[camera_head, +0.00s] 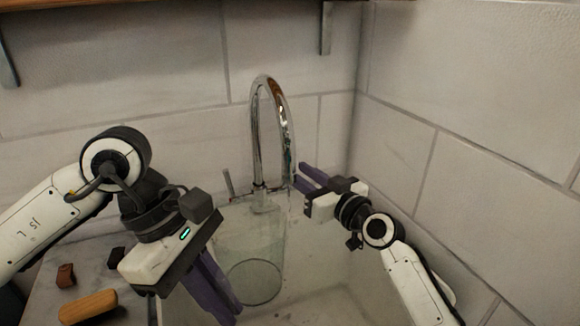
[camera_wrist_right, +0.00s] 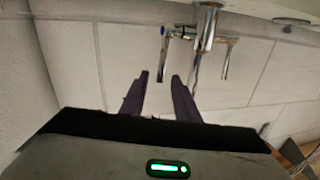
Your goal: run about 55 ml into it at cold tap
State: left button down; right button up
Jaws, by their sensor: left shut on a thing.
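A clear glass vessel (camera_head: 262,262) stands upright below the chrome tap (camera_head: 257,130). My left gripper (camera_head: 222,300) is shut on its left side. I cannot tell whether any water is in it. The tap's curved spout ends above the vessel's right part; I see no clear stream. One tap lever (camera_head: 228,184) shows left of the spout. In the right wrist view a blue-marked tap handle (camera_wrist_right: 163,32) is beyond the fingers. My right gripper (camera_head: 300,174) has its purple fingers apart and empty, right of the tap; they also show in the wrist view (camera_wrist_right: 160,80).
Tiled walls meet in a corner close behind and right of the tap. A wooden block (camera_head: 88,306) and small dark pieces (camera_head: 66,275) lie on the marble counter (camera_head: 50,250) at left. A shelf runs along the top.

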jog(key=shift+x, duration=2.1)
grip_shut()
